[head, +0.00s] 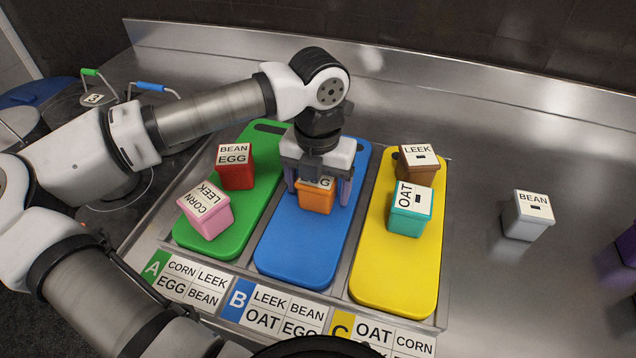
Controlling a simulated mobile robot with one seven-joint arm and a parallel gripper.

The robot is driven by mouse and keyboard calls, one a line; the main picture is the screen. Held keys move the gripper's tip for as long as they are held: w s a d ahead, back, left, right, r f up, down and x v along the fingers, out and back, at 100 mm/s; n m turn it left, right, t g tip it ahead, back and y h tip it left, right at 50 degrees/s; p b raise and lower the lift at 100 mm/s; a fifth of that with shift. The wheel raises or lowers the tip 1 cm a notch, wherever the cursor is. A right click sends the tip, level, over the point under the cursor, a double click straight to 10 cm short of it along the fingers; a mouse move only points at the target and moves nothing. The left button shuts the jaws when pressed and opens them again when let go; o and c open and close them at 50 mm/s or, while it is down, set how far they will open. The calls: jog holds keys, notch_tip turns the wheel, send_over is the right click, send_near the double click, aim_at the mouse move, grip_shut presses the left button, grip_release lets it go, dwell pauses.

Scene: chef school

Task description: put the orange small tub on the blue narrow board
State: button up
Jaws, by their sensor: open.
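The orange small tub (316,201) sits on the blue narrow board (295,256), near the middle of its length. Its white lid is partly hidden by my gripper; a letter G shows on it. My gripper (318,190) is above the tub, pointing down, with one finger on the left and one on the right of it. The fingers are open and look apart from the tub's sides, though contact is hard to tell.
The green board (205,248) at left holds a red tub (236,176) and a pink tub (212,224). The yellow board (390,285) at right holds a brown tub (404,174) and a teal tub (408,222). A grey tub (524,224) stands on the steel counter (490,290) at right.

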notch_tip(320, 180, up, 12)
jog(key=shift+r+b, duration=0.15)
jog(key=shift+b, duration=0.85)
